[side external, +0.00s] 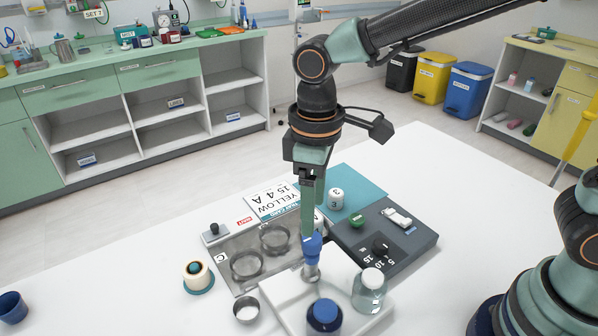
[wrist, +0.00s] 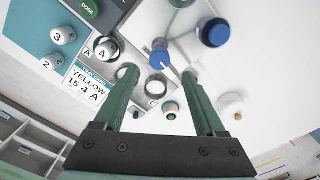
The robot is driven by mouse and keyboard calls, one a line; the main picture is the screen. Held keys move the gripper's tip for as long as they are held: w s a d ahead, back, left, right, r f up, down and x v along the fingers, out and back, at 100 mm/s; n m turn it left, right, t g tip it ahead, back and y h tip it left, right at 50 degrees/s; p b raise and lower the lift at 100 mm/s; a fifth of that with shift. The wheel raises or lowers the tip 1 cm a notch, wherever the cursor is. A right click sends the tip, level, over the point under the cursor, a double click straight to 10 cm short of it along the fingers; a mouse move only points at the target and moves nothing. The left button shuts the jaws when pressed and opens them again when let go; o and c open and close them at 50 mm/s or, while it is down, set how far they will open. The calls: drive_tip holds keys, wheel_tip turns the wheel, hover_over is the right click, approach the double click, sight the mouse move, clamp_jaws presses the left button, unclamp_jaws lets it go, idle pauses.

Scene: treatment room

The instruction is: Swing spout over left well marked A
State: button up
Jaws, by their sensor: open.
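My gripper (side external: 312,228) points down with its two green fingers apart; the wrist view shows it open (wrist: 161,74). The blue-headed spout (side external: 312,246) stands on a metal neck just below the fingertips. In the wrist view, the blue head (wrist: 160,54) lies between and beyond the fingers; contact is unclear. The metal wells (side external: 247,265) sit in a grey tray left of the spout. In the wrist view, the left finger partly covers a well (wrist: 128,71). A letter A (wrist: 87,53) shows at one end of the row and a C near the other.
A card (side external: 274,201) reading YELLOW 15 4 A lies behind the tray. A dark control box (side external: 420,241) stands right. A clear white-capped bottle (side external: 370,297) and a blue-capped bottle (side external: 324,316) stand close in front.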

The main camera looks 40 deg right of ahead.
sight(313, 238)
wheel_tip(313, 238, down, 6)
drive_tip(key=shift+f, duration=0.2)
clamp_jaws()
idle(1.5)
